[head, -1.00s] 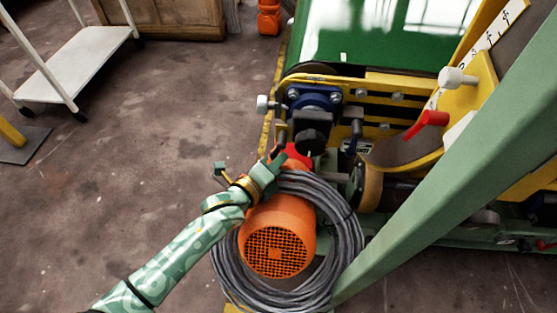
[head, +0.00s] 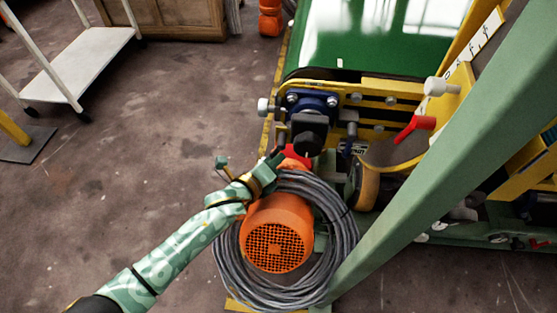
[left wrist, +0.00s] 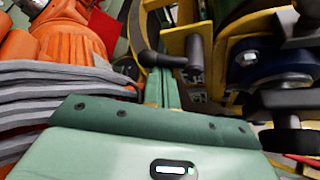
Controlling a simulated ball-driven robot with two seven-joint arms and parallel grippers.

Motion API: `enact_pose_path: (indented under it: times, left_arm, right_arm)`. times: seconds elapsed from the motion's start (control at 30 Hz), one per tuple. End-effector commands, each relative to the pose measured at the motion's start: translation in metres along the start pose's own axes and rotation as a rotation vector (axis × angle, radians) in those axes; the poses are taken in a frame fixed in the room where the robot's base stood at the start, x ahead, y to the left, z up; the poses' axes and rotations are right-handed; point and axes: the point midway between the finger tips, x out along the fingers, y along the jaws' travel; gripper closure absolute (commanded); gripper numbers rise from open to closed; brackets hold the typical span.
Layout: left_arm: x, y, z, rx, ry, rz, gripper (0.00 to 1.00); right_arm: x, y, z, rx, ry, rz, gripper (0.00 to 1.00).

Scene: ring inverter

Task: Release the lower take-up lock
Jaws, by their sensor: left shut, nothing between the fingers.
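My left gripper (head: 279,158) is shut and empty, beside the red part (head: 294,153) above the orange motor, below the black knob. The black knob (head: 308,132) sits in front of a dark blue bolted bearing block (head: 318,101); knob and gripper look close, but contact cannot be told. A dark upright handle (head: 351,125) stands right of it. A red lever (head: 414,128) and a white knob (head: 437,87) are further right on the yellow frame. The left wrist view shows a black bent handle (left wrist: 165,59) ahead. Which part is the lower take-up lock is unclear.
A green diagonal beam (head: 440,175) crosses the right side. The green belt (head: 375,35) lies behind. A white cart (head: 80,65) stands far left; the floor between is clear.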

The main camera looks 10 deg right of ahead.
Motion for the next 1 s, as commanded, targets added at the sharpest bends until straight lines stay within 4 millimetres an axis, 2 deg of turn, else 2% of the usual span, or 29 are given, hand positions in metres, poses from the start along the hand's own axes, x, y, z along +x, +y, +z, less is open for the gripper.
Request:
enact_pose_path:
  times: [0.17,0.23,0.7,1.0]
  left_arm:
    - [-0.002,-0.004,0.005,0.056,-0.002,0.03,1.0]
    - [-0.003,-0.004,0.007,0.088,-0.003,0.049,1.0]
    - [-0.009,-0.006,0.018,0.398,-0.005,0.231,1.0]
    - [-0.011,-0.005,0.022,0.539,-0.004,0.316,1.0]
  right_arm:
    - [0.005,-0.012,0.028,0.035,-0.016,-0.024,1.0]
    - [0.007,-0.018,0.045,0.057,-0.027,-0.036,1.0]
    - [-0.019,-0.043,0.045,0.14,0.031,-0.068,1.0]
    - [-0.029,-0.052,0.047,0.172,0.048,-0.081,1.0]
